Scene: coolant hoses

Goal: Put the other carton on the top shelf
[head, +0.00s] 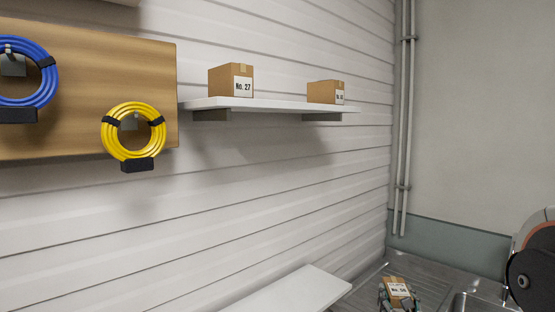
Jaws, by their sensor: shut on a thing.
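A brown carton (398,287) with a white label is low at the right, above or on the dark worktop; its label number is too small to read surely. My gripper (400,302) is shut on this carton, with its fingers at the carton's sides. The white upper shelf (270,105) on the wall holds two cartons. The carton marked No. 27 (222,82) stands at its left part, and a smaller-looking carton (321,92) stands near its right end. Bare shelf shows between them.
A white lower board (295,292) juts out left of my gripper. A wooden panel (85,75) holds a blue hose coil (50,88) and a yellow hose coil (112,141). Pipes (404,110) run up the corner. A round machine (535,275) and a sink edge (478,302) are at right.

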